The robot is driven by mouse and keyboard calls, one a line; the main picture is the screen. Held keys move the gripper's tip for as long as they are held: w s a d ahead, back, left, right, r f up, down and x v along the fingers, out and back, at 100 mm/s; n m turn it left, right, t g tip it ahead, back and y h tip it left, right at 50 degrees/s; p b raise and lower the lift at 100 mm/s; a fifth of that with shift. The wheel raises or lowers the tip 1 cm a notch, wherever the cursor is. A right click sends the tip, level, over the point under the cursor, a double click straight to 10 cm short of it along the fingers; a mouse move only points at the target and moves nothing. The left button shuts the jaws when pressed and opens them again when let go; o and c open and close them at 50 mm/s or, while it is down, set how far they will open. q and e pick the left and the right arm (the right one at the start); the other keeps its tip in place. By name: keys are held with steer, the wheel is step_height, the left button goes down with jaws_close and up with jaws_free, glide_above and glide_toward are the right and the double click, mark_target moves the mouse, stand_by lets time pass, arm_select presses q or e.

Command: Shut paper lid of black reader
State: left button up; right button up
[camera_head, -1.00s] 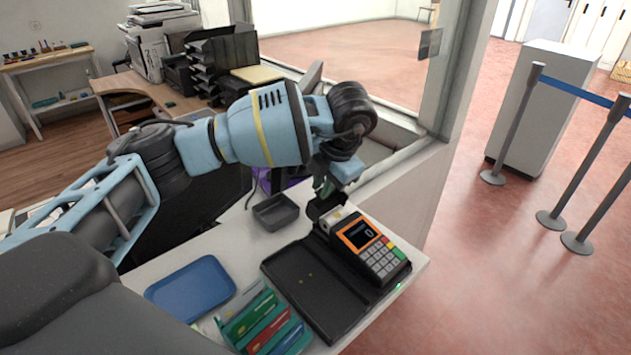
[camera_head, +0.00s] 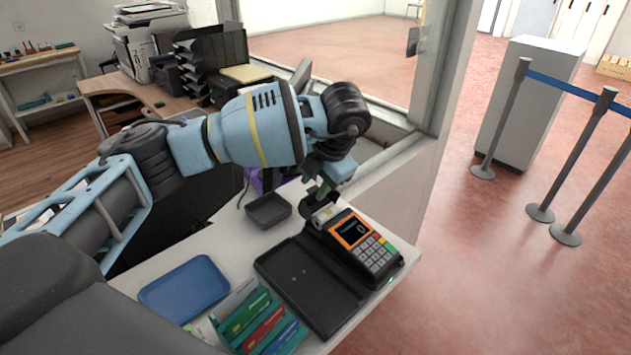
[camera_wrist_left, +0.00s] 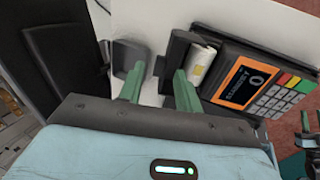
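The black card reader (camera_head: 362,248) with an orange-framed screen sits at the counter's right end. It also shows in the left wrist view (camera_wrist_left: 250,84). Its paper lid (camera_wrist_left: 176,48) stands raised, with the white paper roll (camera_head: 324,216) exposed beside it. My left gripper (camera_head: 322,190) is over the lid end of the reader. In the left wrist view its green fingers (camera_wrist_left: 159,90) are apart with nothing held between them. The right finger is close to the lid; I cannot tell if they touch. Part of my right gripper (camera_wrist_left: 306,130) seems to show at that view's right edge, cut off.
A small grey tray (camera_head: 268,222) stands behind and left of the reader. A black flat tray (camera_head: 290,262) lies beside the reader. A blue tray (camera_head: 184,308) and a rack of coloured cards (camera_head: 231,306) are nearer the front. A window wall (camera_head: 398,172) rises behind.

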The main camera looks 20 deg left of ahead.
arm_select(q)
steer(key=v, duration=0.8)
steer(key=shift+f, duration=0.1)
